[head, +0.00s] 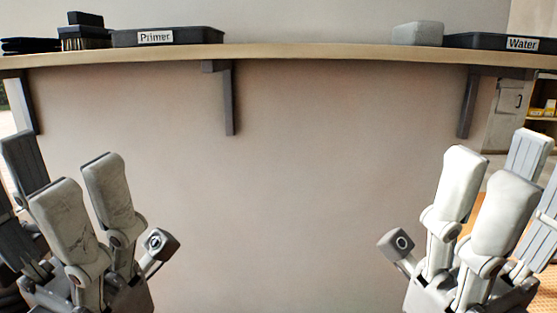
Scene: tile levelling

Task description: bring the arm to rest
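My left gripper (55,180) is at the lower left, fingers pointing up. Its light grey fingers stand apart from the dark ribbed ones, with nothing between them. My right gripper (502,178) is at the lower right in a similar pose, open and empty; part of it is cut off by the frame edge. Both grippers are below the shelf (330,54) in this view, apart from each other and touching nothing that I can see.
On the shelf, a black tray labelled Primer (200,36) stands beside a dark brush (85,38) and dark folded cloths (30,45). A light grey block (418,33) and a tray labelled Water (485,41) are at right. Brackets (229,100) hang below. Between the grippers is clear.

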